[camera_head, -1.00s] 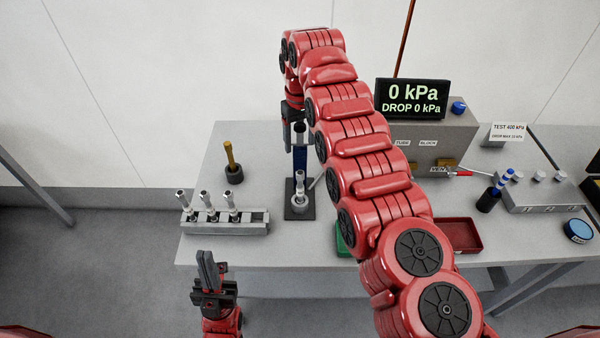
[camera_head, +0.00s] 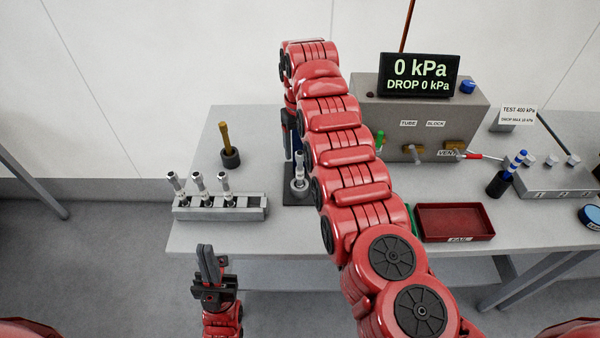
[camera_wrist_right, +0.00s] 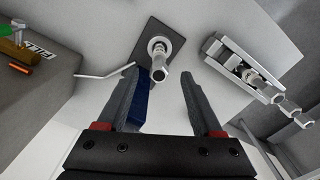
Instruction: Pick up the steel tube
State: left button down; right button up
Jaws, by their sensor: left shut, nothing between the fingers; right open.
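A thin, bent, pale steel tube (camera_wrist_right: 105,72) lies beside a black base plate (camera_wrist_right: 148,32) in the right wrist view, to the left of my right gripper (camera_wrist_right: 160,85). I cannot make it out in the head view, where my right arm covers that area. My right gripper is open and empty above the table, its fingers pointing towards the plate. A steel nozzle (camera_wrist_right: 159,58) stands in a round holder on that plate; it also shows in the head view (camera_head: 299,172). My left gripper (camera_head: 207,250) is shut and empty in front of the table.
A grey rack (camera_head: 220,212) with several steel nozzles stands at the table's left front, and a dark cup (camera_head: 231,158) with a brass-coloured tool behind it. A test box (camera_head: 385,110) with a 0 kPa display (camera_head: 420,75) and a red FAIL tray (camera_head: 455,222) are to the right.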

aim_at(300, 162)
jog(key=shift+w+f, duration=0.1)
jog(key=shift+f, duration=0.45)
notch_tip(300, 162, down, 5)
jog(key=shift+r+p, duration=0.1)
jog(key=shift+p, duration=1)
jog(key=shift+f, duration=0.2)
grip_shut()
